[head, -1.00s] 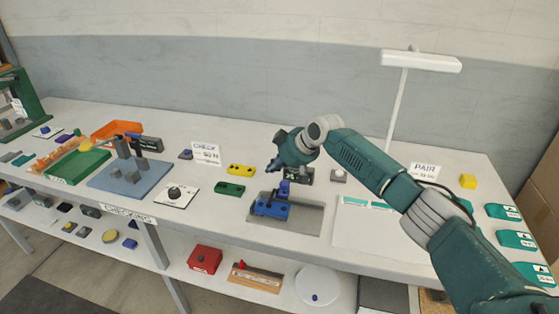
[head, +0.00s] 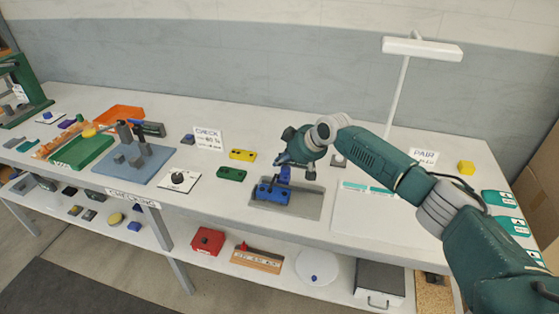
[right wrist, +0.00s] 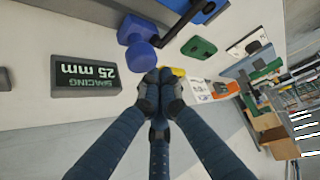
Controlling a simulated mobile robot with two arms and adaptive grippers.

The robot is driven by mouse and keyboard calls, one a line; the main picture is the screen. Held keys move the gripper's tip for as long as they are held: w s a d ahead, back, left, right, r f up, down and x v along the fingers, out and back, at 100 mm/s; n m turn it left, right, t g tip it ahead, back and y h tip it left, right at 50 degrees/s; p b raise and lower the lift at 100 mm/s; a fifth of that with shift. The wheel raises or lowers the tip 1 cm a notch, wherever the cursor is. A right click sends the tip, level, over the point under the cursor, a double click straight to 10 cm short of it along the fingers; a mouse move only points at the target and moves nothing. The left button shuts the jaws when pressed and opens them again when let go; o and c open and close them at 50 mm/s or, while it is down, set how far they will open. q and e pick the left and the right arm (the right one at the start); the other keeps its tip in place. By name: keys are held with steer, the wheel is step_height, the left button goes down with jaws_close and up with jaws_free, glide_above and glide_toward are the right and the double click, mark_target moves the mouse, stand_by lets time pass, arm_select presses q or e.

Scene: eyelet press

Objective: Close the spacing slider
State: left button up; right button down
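The spacing slider shows in the head view as a blue block (head: 271,193) on a grey metal plate (head: 308,207), with a blue upright knob (head: 285,174) behind it. In the right wrist view the blue knob (right wrist: 138,30) with its hexagonal head stands close ahead and left of my fingertips. My right gripper (right wrist: 160,78) has its fingers drawn together, with nothing seen between them. In the head view it hangs just above and behind the knob. A dark sign reading "SPACING 25 mm" (right wrist: 86,75) lies beside the knob. My left gripper is not in view.
A green block (head: 231,174) and a yellow block (head: 242,155) lie left of the plate. A white dial card (head: 178,180) is farther left. A white sheet (head: 370,212) lies to the right, near a lamp (head: 422,48). The table front edge is close to the plate.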

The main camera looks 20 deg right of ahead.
steer(key=s+d, duration=0.2)
steer(key=d, duration=0.1)
steer(key=s+d+p, duration=0.1)
steer(key=s+d, duration=0.1)
steer(key=d, duration=0.1)
steer(key=s+d+p, duration=0.1)
steer(key=s+d, duration=0.1)
steer(key=shift+d, duration=0.4)
steer(key=shift+s+d, duration=0.1)
steer(key=shift+d, duration=0.05)
steer(key=shift+f, duration=0.1)
